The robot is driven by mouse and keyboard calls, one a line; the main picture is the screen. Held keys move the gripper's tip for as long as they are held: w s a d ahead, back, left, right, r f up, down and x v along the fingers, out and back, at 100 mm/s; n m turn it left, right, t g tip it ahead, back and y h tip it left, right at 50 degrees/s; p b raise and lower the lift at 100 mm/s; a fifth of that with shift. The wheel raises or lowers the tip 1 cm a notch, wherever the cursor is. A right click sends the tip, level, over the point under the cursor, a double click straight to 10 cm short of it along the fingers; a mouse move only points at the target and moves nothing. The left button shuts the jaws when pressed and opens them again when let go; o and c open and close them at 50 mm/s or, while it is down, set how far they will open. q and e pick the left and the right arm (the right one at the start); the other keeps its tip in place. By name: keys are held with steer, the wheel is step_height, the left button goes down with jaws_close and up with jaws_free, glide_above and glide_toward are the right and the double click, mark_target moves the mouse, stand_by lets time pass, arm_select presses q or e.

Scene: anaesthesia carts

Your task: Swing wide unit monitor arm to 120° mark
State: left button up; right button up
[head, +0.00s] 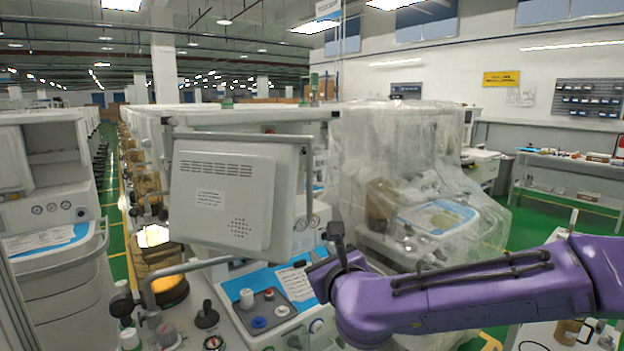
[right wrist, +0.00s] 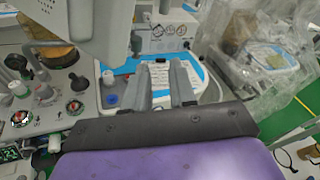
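The unit's monitor (head: 222,195) shows its pale grey back in the head view, with a vent grid and a label. It hangs at the left of centre above the unit's worktop; its lower part also shows at the top left of the right wrist view (right wrist: 82,22). A grey bar (head: 250,137) runs along its top. I cannot make out the 120° mark. My right gripper (head: 328,248) is to the right of the monitor's lower edge, above the blue-edged worktop, apart from the monitor. In the right wrist view its two fingers (right wrist: 162,78) stand apart with nothing between them. My left gripper is out of view.
The worktop (head: 270,280) has knobs and a paper sheet below my gripper. A curved grey tube (head: 185,268) and a black knob (head: 207,315) stand at its left. A plastic-wrapped unit (head: 415,180) stands close at the right. Another cart (head: 55,200) is at the far left.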

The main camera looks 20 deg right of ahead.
mark_target(310, 170)
step_height(310, 170, up, 15)
steer(key=s+m+t+p, duration=0.2)
steer(key=m, duration=0.2)
steer(key=w+p, duration=0.4)
steer(key=w, duration=0.5)
steer(key=shift+w, duration=0.3)
steer(key=shift+w+f, duration=0.15)
steer(key=shift+w, duration=0.4)
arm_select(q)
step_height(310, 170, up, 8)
arm_select(e)
jaws_close()
